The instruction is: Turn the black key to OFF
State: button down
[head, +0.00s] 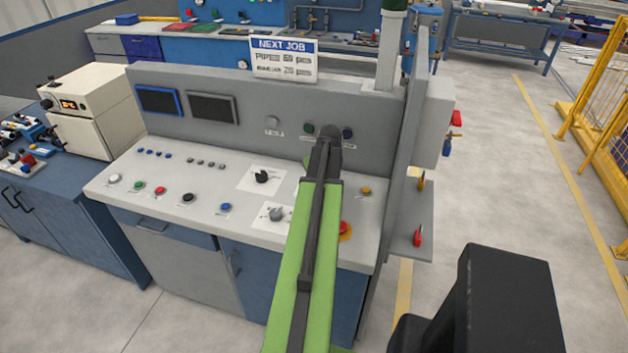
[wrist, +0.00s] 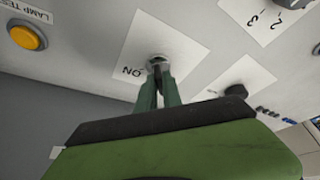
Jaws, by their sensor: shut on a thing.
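The black key (wrist: 157,67) is in its lock on a white plate (wrist: 182,42) of the panel. Only a small dark part of it shows between the fingers. The "ON" label is readable on the plate beside the key; I see no "OFF" label. My gripper (wrist: 159,82) has its green fingers closed around the key, close to the plate. The key's exact angle is hard to read. In the head view my own arm covers the key and gripper.
A black knob (wrist: 236,91) on another white plate sits close beside the fingers. The yellow lamp test button (wrist: 27,37) is at the far left. In the head view a grey knob (head: 276,213) and a red button (head: 343,228) flank my arm.

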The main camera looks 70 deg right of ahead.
jog(key=shift+d+n, duration=0.15)
jog(key=shift+n, duration=0.25)
jog(key=c, duration=1.5)
grip_release()
jog(key=p+v, duration=1.6)
jog(key=v, duration=0.1)
jog(key=shift+s+r, duration=0.15)
jog(key=shift+s, duration=0.1)
